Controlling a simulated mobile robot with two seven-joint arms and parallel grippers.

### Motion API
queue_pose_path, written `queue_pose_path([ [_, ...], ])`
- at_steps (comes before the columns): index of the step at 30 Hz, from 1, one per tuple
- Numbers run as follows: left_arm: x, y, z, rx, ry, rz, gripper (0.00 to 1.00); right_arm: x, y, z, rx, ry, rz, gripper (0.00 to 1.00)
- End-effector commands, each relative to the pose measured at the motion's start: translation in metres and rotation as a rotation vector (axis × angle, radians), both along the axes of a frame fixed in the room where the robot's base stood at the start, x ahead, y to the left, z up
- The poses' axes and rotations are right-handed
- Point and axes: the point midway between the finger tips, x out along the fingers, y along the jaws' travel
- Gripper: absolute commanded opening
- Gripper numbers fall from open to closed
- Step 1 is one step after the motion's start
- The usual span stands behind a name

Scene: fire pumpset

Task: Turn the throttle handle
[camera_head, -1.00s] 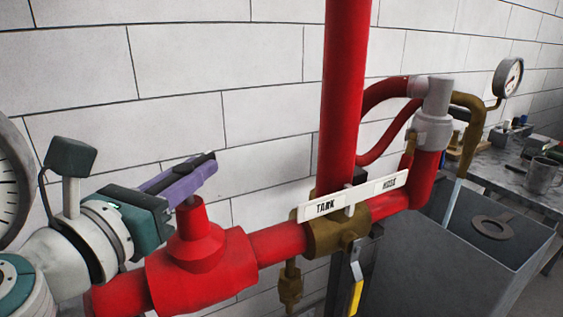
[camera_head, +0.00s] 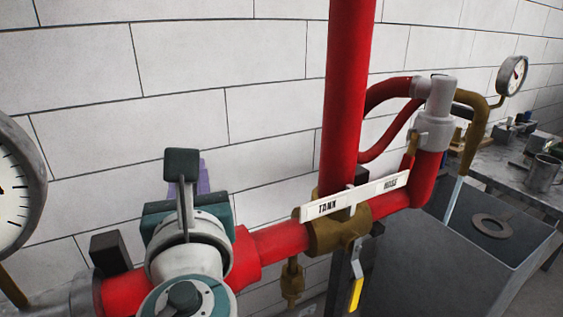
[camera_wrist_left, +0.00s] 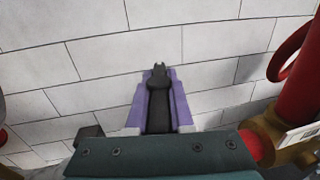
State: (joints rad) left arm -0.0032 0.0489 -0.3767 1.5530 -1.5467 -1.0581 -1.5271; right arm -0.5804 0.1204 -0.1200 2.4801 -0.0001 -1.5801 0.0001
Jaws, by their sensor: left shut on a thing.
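The throttle handle (camera_wrist_left: 159,105) is a black lever between the purple fingers of my left gripper (camera_wrist_left: 157,80) in the left wrist view. The gripper is shut on it, with a finger along each side. In the head view my left gripper (camera_head: 203,178) shows only as a bit of purple behind my teal-and-white wrist. That wrist hides the handle and much of the red valve body (camera_head: 243,262) in the head view. My right gripper is in neither view.
A thick red vertical pipe (camera_head: 346,100) stands to the right, above a brass valve (camera_head: 325,235) with a TANK/HOSE plate (camera_head: 382,193). A dark block (camera_head: 110,252) sits left of my wrist. A large gauge (camera_head: 12,185) is at the left edge. A grey tank (camera_head: 420,265) stands right.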

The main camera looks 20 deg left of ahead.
Motion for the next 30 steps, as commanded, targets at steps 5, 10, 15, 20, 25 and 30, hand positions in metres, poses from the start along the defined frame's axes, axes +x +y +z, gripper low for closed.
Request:
queue_pose_path([
  [5, 0.0001, 0.0001, 0.0011, 0.001, -0.004, 0.045, 0.00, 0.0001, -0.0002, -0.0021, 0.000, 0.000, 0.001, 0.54],
  [10, -0.0003, 0.0007, 0.0014, 0.003, -0.004, 0.059, 0.00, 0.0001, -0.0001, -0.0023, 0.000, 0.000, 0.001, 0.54],
  [15, -0.0003, 0.0008, 0.0015, 0.004, -0.003, 0.060, 0.00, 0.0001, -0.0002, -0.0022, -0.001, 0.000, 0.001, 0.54],
  [20, -0.0001, 0.0008, 0.0016, 0.003, -0.004, 0.060, 0.21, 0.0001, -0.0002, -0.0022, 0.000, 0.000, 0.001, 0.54],
  [25, -0.0003, 0.0008, 0.0012, 0.003, -0.003, 0.059, 0.40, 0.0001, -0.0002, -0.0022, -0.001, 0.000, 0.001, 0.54],
  [30, -0.0003, 0.0009, 0.0007, 0.002, -0.002, 0.059, 0.50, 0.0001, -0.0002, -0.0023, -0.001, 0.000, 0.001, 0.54],
])
